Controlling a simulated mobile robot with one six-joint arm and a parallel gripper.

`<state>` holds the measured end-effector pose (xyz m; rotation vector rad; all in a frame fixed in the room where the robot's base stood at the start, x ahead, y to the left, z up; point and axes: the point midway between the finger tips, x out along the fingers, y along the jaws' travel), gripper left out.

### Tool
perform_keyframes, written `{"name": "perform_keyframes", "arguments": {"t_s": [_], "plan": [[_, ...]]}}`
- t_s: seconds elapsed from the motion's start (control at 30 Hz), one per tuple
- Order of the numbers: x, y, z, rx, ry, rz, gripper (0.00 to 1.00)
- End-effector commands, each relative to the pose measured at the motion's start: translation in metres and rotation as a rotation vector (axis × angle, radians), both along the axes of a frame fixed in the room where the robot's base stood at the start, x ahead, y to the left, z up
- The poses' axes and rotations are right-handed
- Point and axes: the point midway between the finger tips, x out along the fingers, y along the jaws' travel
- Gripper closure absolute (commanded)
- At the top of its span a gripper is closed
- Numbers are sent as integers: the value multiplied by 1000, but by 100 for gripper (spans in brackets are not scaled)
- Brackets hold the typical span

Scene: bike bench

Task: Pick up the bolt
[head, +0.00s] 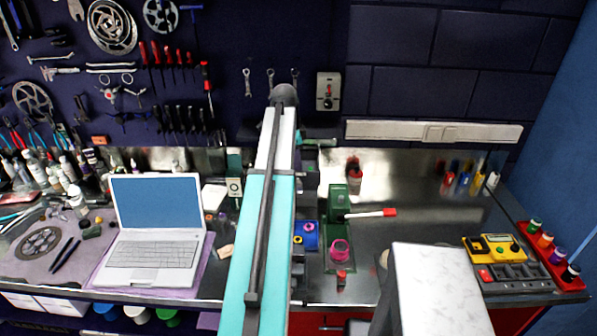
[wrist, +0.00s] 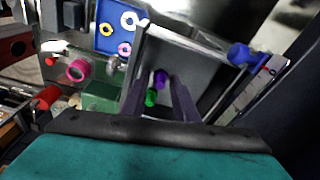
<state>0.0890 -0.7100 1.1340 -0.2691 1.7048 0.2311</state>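My gripper (wrist: 160,95) shows in the wrist view with its two dark fingers apart, and nothing is clearly held between them. Beyond and between the fingers, a small purple piece (wrist: 161,77) and a small green piece (wrist: 150,98) sit in or over a grey, raised-edge tray (wrist: 205,68). Either may be a bolt, but their shape is too small to tell. I cannot tell how far they are from the fingertips. In the head view my arm hides the gripper and these pieces.
A blue tray (wrist: 108,36) with several rings lies left of the grey tray. A pink ring-shaped piece (wrist: 78,69) and a blue knob (wrist: 239,54) are nearby. A laptop (head: 155,235) stands left on the bench; a red rack (head: 560,262) stands right.

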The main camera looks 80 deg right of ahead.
Motion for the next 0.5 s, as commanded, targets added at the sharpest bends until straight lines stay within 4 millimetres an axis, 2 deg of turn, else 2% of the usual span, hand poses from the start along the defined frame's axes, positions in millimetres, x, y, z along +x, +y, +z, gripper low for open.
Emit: {"name": "perform_keyframes", "arguments": {"t_s": [0.07, 0.2, 0.5], "plan": [[0, 0, 0, 0, 0, 0, 75], [0, 0, 0, 0, 0, 0, 98], [0, 0, 0, 0, 0, 1, 100]]}}
